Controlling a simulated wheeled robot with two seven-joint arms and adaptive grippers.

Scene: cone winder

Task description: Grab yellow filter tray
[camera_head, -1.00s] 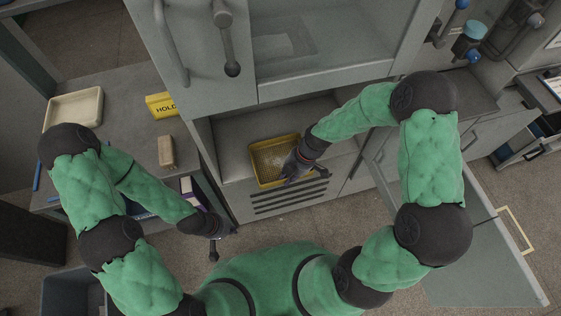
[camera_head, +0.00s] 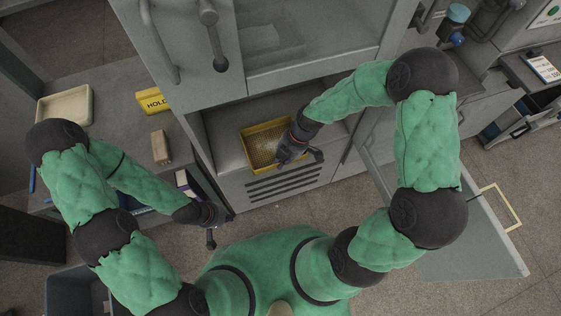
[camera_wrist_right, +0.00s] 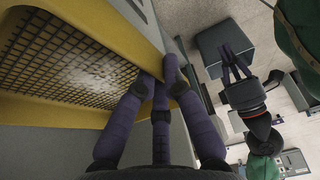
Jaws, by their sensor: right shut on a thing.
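The yellow filter tray (camera_head: 257,151) has a dark mesh floor with pale dust on it. It sits in the open low compartment of the grey machine. My right gripper (camera_head: 298,157) is at the tray's front right side. In the right wrist view, the purple fingers of this gripper (camera_wrist_right: 160,78) are shut on the tray's yellow rim (camera_wrist_right: 125,32), one finger on the far side of the wall. The fingertips partly hide the rim. My left gripper (camera_head: 218,228) is open and empty, low in front of the left bench, away from the tray.
An open door (camera_head: 465,245) hangs at the right of the compartment. A slotted front panel (camera_head: 284,183) lies below the tray. The left bench carries a beige tray (camera_head: 64,104), a yellow HOLD sign (camera_head: 152,101) and a tan block (camera_head: 161,147). Floor in front is partly clear.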

